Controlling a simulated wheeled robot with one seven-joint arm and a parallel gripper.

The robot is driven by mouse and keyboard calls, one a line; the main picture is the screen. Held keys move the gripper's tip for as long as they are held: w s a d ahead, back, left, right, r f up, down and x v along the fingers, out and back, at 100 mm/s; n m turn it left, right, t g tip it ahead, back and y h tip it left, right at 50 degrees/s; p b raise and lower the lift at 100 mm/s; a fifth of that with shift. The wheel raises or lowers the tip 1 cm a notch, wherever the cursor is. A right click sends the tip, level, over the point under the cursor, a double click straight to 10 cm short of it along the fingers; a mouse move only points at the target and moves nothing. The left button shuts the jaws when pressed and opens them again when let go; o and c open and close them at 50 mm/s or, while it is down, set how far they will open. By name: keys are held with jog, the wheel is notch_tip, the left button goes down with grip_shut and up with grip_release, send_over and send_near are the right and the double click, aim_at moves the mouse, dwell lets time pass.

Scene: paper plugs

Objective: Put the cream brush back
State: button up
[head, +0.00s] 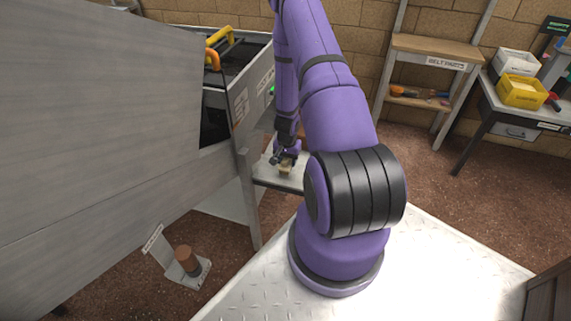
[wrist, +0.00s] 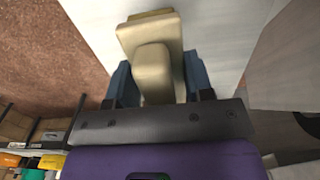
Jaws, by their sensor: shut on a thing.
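The cream brush (wrist: 151,38) is between the two blue fingers of my gripper (wrist: 158,78) in the wrist view, with its block end pointing away from the palm. My gripper is shut on it. In the head view the brush (head: 286,170) is small, just below my gripper (head: 285,158). It is over a light grey ledge (head: 264,179) beside the large grey machine. I cannot tell whether the brush touches the ledge.
A large grey panel (head: 95,130) fills the left. An open machine bay (head: 235,58) has yellow and orange handles. A brown cylinder (head: 187,260) stands on a low plate. A wooden shelf (head: 432,48) and a bench with a yellow bin (head: 521,92) are at the right.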

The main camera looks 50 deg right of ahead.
jog(key=shift+w+d, duration=0.4)
jog(key=shift+w, duration=0.4)
jog(key=shift+f, duration=1.8)
jog(key=o, duration=0.8)
jog(key=shift+f, duration=0.1)
jog(key=shift+o, duration=0.2)
notch_tip(320, 180, up, 12)
jog(key=shift+r, duration=0.1)
